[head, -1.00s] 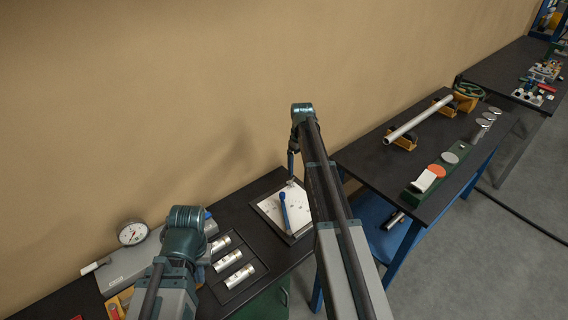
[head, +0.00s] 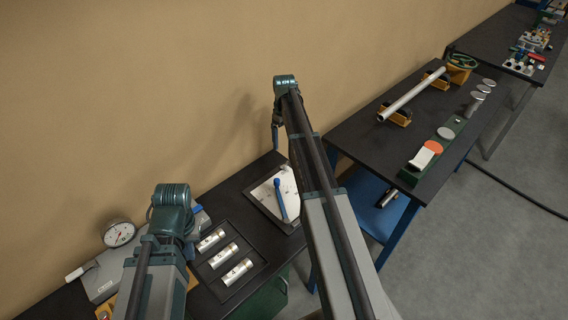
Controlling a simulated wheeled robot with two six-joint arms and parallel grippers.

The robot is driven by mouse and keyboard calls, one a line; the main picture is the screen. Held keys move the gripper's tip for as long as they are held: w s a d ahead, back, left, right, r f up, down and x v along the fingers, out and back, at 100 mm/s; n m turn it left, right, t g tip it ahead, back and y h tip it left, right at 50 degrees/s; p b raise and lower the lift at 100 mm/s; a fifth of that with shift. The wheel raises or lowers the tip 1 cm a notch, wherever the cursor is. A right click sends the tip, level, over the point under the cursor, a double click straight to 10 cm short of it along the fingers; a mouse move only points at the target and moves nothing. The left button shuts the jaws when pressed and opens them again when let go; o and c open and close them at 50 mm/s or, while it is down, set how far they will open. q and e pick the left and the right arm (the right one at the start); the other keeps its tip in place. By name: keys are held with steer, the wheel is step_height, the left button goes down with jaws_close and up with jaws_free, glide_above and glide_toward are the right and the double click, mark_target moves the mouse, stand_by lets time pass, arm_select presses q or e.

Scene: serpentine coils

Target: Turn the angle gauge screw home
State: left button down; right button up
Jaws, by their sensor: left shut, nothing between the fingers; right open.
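What looks like the angle gauge is a pale plate (head: 267,199) with markings, lying in a dark frame on the near bench. A blue lever (head: 280,200) lies across it. A small silvery piece shows at the plate's far edge; I cannot tell whether it is the screw. My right arm reaches over the bench, its last links bent down, and my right gripper (head: 275,141) is small beyond the plate's far edge, open and apart from the plate. My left arm stands at the lower left; its gripper is hidden behind its own links.
A dial gauge (head: 118,233) sits on a grey block at the left. A dark tray (head: 258,258) holds three silver cylinders. A second bench (head: 395,155) carries a long rod (head: 411,95) on orange supports. A tan wall stands behind.

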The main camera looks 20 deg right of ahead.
mark_target(284, 165)
arm_select(q)
step_height(284, 165, down, 12)
steer(key=b, duration=1.1)
arm_select(e)
step_height(284, 165, down, 12)
steer(key=shift+f, duration=0.1)
steer(key=c, duration=1.4)
